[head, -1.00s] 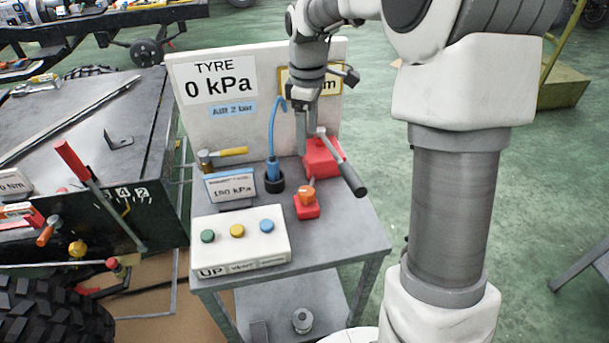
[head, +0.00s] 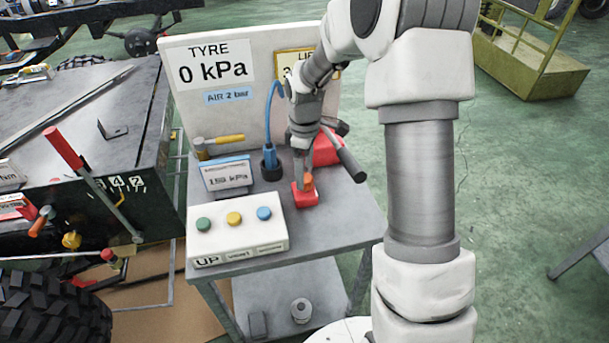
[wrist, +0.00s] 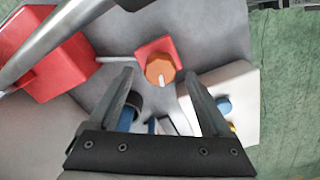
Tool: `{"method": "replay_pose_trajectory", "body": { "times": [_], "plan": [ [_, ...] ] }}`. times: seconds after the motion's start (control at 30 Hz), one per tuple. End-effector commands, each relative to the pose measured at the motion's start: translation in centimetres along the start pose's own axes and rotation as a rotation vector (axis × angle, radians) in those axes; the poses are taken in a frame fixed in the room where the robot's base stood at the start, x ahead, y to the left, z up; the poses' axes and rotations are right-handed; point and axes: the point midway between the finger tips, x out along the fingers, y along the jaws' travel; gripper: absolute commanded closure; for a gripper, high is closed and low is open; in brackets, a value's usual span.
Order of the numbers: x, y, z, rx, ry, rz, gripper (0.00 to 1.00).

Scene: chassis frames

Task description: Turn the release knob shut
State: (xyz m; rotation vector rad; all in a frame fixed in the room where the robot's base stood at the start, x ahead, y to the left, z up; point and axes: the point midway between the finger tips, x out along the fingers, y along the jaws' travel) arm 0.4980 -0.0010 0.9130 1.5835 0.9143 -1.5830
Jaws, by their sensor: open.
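The release knob is an orange round knob with a pale pointer (wrist: 160,69) on a small red block (wrist: 157,47). In the head view the red block (head: 305,198) sits on the grey cart top, and the knob (head: 309,177) is partly hidden by my gripper (head: 303,180). In the wrist view my gripper (wrist: 163,88) is open and empty. The knob shows ahead, between and a little beyond the two fingertips. I cannot tell whether a finger touches it.
A larger red block with a long grey lever (head: 345,158) stands just behind right. A blue hose end in a black cup (head: 270,165) is left. A white box with green, yellow and blue buttons (head: 238,245) lies in front left. The upright board (head: 215,125) closes the back.

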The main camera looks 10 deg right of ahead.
Motion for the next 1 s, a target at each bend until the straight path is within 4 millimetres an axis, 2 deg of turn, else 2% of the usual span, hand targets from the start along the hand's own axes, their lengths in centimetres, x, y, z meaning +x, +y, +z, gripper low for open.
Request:
{"method": "replay_pose_trajectory", "body": {
  "times": [0.13,0.47,0.57,0.93,1.0],
  "plan": [
    [1.4,0.0,0.0,0.0,-0.001,-0.001,0.17],
    [1.8,0.0,0.0,0.0,0.0,0.0,0.17],
    [1.8,0.0,0.0,0.0,0.0,0.0,0.31],
    [1.8,0.0,0.0,0.0,0.0,0.0,0.98],
    [1.8,0.0,0.0,0.001,0.0,0.0,1.0]
  ]
}}
